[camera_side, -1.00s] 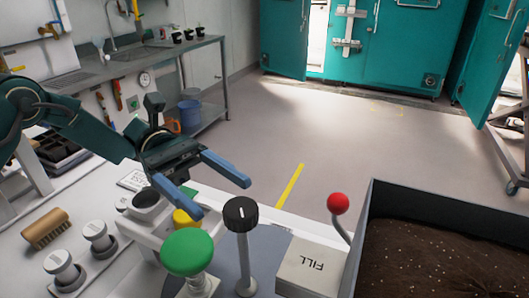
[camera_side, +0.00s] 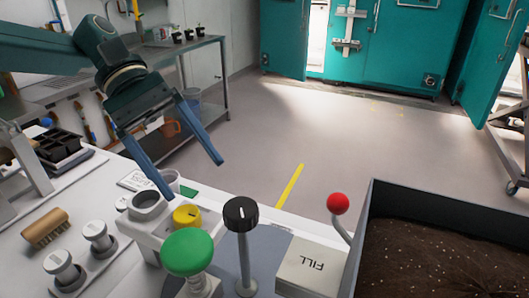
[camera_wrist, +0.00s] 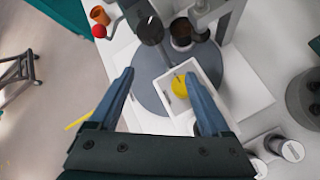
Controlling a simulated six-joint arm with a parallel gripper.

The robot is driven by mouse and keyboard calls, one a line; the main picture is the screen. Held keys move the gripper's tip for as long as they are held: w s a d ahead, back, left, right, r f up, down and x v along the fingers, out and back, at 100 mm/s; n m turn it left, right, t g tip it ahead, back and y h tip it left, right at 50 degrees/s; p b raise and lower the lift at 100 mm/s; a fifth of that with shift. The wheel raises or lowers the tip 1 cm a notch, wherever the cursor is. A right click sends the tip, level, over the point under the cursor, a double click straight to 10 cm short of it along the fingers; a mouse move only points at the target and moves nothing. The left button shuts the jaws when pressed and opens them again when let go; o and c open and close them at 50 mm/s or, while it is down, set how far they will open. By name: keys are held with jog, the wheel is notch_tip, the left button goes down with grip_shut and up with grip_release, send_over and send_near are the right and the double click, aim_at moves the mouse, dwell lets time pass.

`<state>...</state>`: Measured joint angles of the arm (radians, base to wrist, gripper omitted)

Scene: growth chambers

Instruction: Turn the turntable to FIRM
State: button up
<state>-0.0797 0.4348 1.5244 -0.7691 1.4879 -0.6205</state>
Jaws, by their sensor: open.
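A round grey plate, which looks like the turntable (camera_wrist: 147,88), lies below my gripper in the wrist view; its grey surface (camera_side: 272,262) also shows in the side view. A white box with a yellow knob (camera_wrist: 180,87) sits over part of it. The yellow knob (camera_side: 187,215) is left of the black-topped post (camera_side: 241,214) in the side view. I cannot read any FIRM mark. My gripper (camera_side: 194,180) is open and empty, raised above and behind the knobs, fingers angled down. In the wrist view its fingertips (camera_wrist: 160,75) stand apart on either side of the plate's middle.
A green knob (camera_side: 187,252) stands in front, and a red ball lever (camera_side: 338,204) stands right of the FILL block (camera_side: 310,265). A soil tray (camera_side: 450,195) fills the right. White-topped knobs (camera_side: 95,231) and a brush (camera_side: 45,228) are on the left.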

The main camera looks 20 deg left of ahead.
jog(key=w+a+m+t+y, duration=0.3)
jog(key=w+a+t+y, duration=0.35)
jog(key=a+t, duration=0.2)
notch_tip(320, 180, up, 12)
jog(key=w+a+m+t+y, duration=0.1)
jog(key=m+t+y, duration=0.1)
jog(key=m+t, duration=0.6)
jog(key=shift+w+a, duration=0.3)
jog(key=shift+w, duration=0.05)
jog(key=shift+r+t, duration=0.1)
jog(key=shift+t, duration=0.15)
